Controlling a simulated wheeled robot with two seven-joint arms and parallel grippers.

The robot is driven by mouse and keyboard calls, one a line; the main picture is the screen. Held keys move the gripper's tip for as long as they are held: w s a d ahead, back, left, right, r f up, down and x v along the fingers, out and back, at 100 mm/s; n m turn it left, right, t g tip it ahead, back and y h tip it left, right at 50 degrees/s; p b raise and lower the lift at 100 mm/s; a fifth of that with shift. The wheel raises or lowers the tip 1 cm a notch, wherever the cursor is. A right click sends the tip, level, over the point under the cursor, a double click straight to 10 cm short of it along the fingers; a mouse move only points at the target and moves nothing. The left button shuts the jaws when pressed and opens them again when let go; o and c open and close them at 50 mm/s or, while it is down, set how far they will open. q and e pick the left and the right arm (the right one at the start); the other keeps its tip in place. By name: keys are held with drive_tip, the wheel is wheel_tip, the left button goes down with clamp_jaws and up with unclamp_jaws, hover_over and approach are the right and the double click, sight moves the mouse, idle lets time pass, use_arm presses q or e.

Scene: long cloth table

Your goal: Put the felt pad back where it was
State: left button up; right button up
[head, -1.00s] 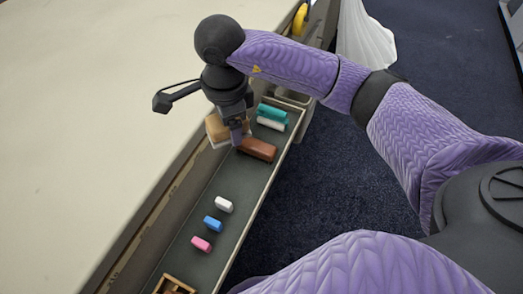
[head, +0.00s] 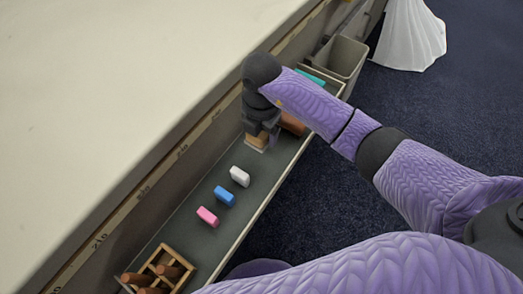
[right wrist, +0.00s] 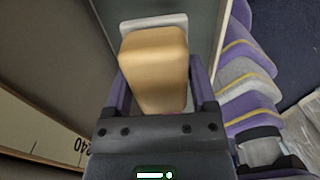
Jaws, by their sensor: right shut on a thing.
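The felt pad (head: 256,147) looks like a tan wooden-coloured block with a pale layer on its underside. It also shows in the right wrist view (right wrist: 155,65), between my two purple fingers, with its pale edge at the top. My right gripper (head: 261,127) is shut on it and holds it low over the dark grey tray (head: 225,232). It is between a brown block (head: 292,123) and a white piece (head: 240,177). I cannot tell whether its underside touches the tray floor. My left gripper is not in view.
A blue piece (head: 224,196) and a pink piece (head: 208,216) lie nearer in the tray. A wooden rack (head: 168,262) with brown pieces stands at its near end. A teal piece (head: 312,75) and a grey bin (head: 345,60) are beyond. The table edge runs along the left.

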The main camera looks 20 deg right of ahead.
wheel_tip(320, 180, down, 8)
drive_tip(key=b, duration=0.3)
drive_tip(key=shift+r, duration=0.45)
drive_tip(key=shift+f, duration=0.2)
drive_tip(key=o, duration=0.9)
drive_tip(key=shift+o, duration=0.6)
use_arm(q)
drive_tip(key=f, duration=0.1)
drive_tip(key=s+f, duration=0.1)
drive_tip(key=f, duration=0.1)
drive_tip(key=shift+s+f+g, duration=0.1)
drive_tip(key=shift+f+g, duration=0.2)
use_arm(e)
drive_tip(key=shift+r, duration=0.1)
wheel_tip(320, 180, up, 12)
drive_tip(key=p, duration=0.6)
drive_tip(key=shift+f, duration=0.2)
drive_tip(key=shift+r, duration=0.4)
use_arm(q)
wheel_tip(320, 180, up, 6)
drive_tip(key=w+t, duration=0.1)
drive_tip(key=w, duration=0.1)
